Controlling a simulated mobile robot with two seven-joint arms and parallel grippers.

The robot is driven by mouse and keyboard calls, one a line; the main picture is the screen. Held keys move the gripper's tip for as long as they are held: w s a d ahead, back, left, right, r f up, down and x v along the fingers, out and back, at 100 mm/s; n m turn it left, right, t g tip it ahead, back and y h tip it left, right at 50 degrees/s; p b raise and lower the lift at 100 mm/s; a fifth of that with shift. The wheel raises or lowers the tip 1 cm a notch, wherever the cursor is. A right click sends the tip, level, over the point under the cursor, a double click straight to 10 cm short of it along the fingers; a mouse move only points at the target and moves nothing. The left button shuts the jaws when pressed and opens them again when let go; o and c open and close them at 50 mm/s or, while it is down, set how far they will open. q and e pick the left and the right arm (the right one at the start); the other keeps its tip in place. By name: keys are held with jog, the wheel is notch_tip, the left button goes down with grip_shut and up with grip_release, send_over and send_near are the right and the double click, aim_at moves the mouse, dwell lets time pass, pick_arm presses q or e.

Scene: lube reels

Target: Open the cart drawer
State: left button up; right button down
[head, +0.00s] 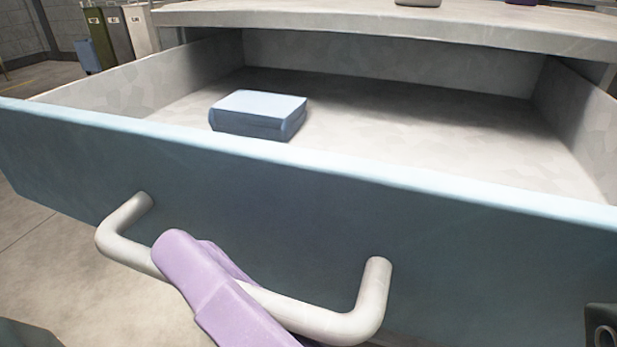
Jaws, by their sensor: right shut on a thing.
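The cart drawer (300,190) is pulled well out from under the cart top (400,27), and its inside floor shows. Its blue front carries a light grey bar handle (125,250). My right gripper (195,270), with purple fingers, is shut on the handle left of its middle. The far finger is mostly hidden behind the near one and the bar. My left gripper is not in view.
A blue box (257,115) lies inside the drawer, left of the middle; the rest of the drawer floor is bare. Several bins (120,35) stand at the back left. Open floor (50,255) shows below the drawer at left.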

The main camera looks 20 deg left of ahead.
jog(key=c, duration=0.9)
grip_release()
jog(key=v, duration=1)
